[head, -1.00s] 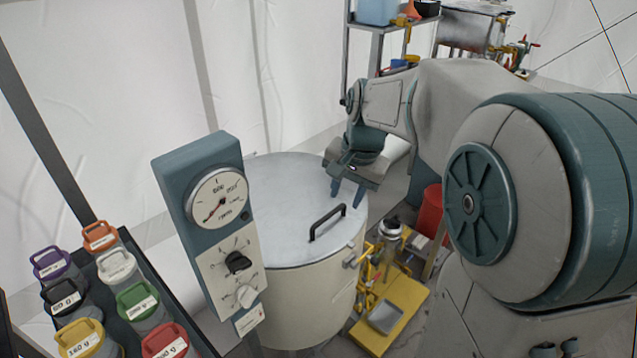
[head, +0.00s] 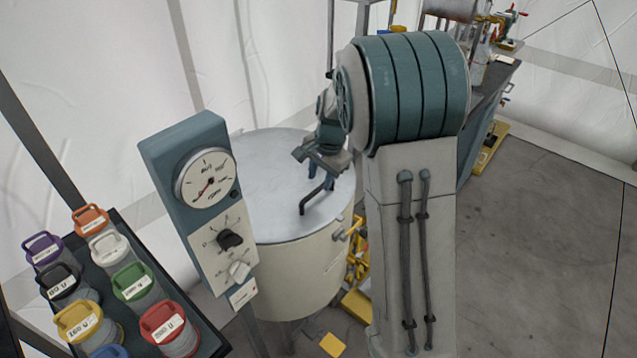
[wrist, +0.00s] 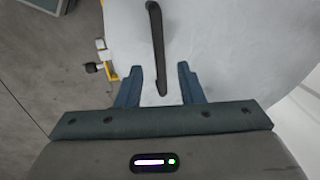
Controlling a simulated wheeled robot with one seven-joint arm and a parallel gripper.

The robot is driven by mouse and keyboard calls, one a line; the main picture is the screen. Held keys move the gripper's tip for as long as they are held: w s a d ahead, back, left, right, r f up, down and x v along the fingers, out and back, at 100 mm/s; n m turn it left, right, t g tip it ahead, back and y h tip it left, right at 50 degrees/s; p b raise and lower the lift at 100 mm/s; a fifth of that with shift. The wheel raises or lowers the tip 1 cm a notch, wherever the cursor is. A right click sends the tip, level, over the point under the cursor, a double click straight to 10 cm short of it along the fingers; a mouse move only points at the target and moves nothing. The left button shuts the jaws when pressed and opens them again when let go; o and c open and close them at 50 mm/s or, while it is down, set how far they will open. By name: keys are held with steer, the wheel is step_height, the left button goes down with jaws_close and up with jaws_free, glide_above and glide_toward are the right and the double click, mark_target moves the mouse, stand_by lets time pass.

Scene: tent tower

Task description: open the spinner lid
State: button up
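The spinner is a cream drum (head: 300,275) with a flat pale grey lid (head: 265,185), which lies closed on top. A black bar handle (head: 305,208) stands on the lid near its right front edge; my arm and gripper hide its far end in the head view. My gripper (head: 320,188) is over the lid beside the handle. In the wrist view my gripper (wrist: 160,82) has its two blue fingers spread apart. The near end of the handle (wrist: 157,45) shows between the fingertips, and neither finger appears to touch it.
A control post with a dial gauge (head: 207,178) and knobs stands left of the drum. A rack of several coloured, labelled containers (head: 137,282) is at lower left. Yellow equipment (head: 358,300) stands close right of the drum. Grey floor (head: 550,250) is clear at right.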

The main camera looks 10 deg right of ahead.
mark_target(318, 189)
steer(key=shift+w+a+f, duration=0.1)
steer(key=shift+w+f, duration=0.05)
steer(key=shift+f, duration=0.65)
steer(key=shift+w+a+f, duration=0.1)
steer(key=shift+f, duration=0.65)
